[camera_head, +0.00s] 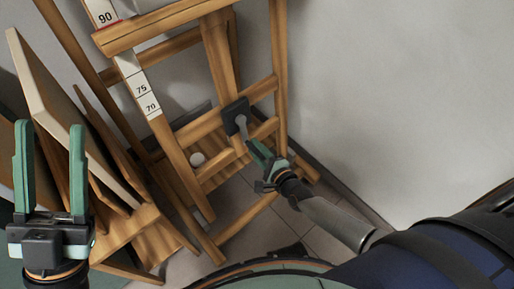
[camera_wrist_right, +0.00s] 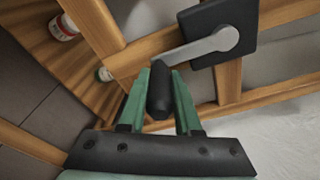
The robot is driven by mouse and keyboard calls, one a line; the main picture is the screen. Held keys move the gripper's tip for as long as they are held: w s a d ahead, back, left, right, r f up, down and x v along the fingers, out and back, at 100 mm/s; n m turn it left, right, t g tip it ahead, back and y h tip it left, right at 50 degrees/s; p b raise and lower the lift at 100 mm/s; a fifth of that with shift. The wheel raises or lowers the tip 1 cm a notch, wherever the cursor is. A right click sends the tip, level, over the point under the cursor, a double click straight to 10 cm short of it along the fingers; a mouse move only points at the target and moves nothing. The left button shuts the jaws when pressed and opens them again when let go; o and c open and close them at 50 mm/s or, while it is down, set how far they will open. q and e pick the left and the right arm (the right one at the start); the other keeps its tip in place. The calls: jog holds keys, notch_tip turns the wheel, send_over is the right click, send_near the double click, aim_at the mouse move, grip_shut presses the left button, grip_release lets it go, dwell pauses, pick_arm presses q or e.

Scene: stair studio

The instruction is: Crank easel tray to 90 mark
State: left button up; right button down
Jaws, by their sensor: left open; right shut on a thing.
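The wooden easel (camera_head: 222,60) stands against the wall, with its tray (camera_head: 150,27) across the upper part. A scale strip (camera_head: 140,88) with marks 90, 75 and 70 runs down its left post; the tray's left end is beside the red line under 90. The crank is a black box (camera_head: 236,116) with a grey arm and black handle. My right gripper (camera_head: 258,156) is shut on the crank handle (camera_wrist_right: 159,90); in the wrist view the grey crank arm (camera_wrist_right: 203,47) points up right from the handle to the box. My left gripper (camera_head: 50,160) is open and empty at the left.
Flat boards (camera_head: 70,120) lean in a wooden rack left of the easel. A small white jar (camera_head: 197,159) sits low behind the easel's front post; a jar with a red label (camera_wrist_right: 63,27) shows in the wrist view. The wall (camera_head: 400,90) at right is bare.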

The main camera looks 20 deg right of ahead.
aim_at(264, 159)
jog(key=shift+s+a+f, duration=0.15)
jog(key=shift+a, duration=0.05)
jog(key=c, duration=0.9)
grip_release()
jog(key=shift+o, duration=1.4)
jog(key=shift+d, duration=0.1)
jog(key=p+v, duration=0.2)
jog(key=v, duration=0.5)
jog(key=shift+s+r, duration=0.1)
jog(key=shift+r, duration=0.1)
